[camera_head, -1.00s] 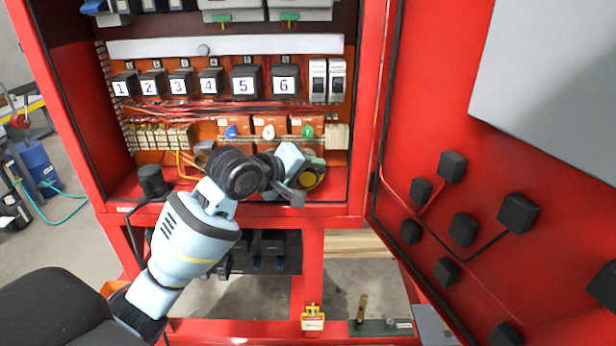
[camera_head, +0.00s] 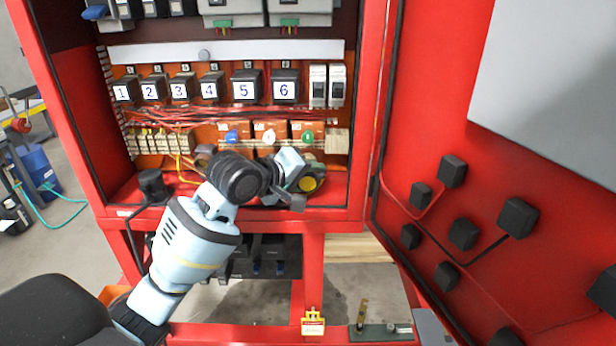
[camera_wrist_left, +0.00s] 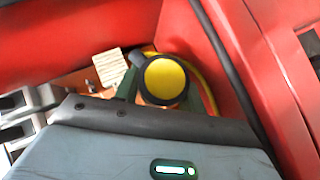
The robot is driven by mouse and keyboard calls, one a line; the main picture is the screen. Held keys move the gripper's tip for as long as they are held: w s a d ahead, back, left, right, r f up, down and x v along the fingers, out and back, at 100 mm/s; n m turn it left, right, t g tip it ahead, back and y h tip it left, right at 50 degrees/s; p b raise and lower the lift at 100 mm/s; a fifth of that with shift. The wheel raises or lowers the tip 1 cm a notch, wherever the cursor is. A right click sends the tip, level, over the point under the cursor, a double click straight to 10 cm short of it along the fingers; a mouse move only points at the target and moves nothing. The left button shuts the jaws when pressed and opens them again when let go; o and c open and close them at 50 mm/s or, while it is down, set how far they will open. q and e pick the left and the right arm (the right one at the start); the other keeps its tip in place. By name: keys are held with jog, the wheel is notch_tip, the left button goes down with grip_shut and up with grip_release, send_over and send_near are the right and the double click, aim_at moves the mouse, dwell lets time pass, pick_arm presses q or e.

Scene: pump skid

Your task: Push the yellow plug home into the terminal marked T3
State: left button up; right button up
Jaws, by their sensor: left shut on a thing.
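The yellow plug (camera_head: 308,184) shows as a round yellow face in a dark ring, low at the right inside the red cabinet. It also shows in the left wrist view (camera_wrist_left: 165,78), with green fingers on either side. My left gripper (camera_head: 296,180) is shut on it. Above it is a row of orange blocks (camera_head: 268,127) with a blue, a white and a green round piece. I cannot read a T3 mark on any terminal. The plug's far end and what it touches are hidden. My right gripper is not in view.
Numbered black blocks (camera_head: 245,88) and red wires run above the orange blocks. The cabinet's red right edge stands close beside my left gripper. The open red door (camera_head: 450,130) carries several black boxes. A yellow cable (camera_wrist_left: 205,85) curves beside the plug.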

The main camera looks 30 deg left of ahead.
pick_arm(q)
jog(key=shift+w+a+r, duration=0.1)
jog(key=shift+w+a, duration=0.3)
jog(key=shift+w, duration=0.4)
jog(key=shift+w+a, duration=0.35)
jog(key=shift+w, duration=0.4)
dwell(0.6)
jog(key=o, duration=1)
jog(key=shift+o, duration=0.2)
jog(key=shift+s, duration=0.15)
jog(key=shift+s+a, duration=0.15)
jog(key=shift+s, duration=0.1)
jog(key=v, duration=0.7)
jog(key=shift+r, duration=0.15)
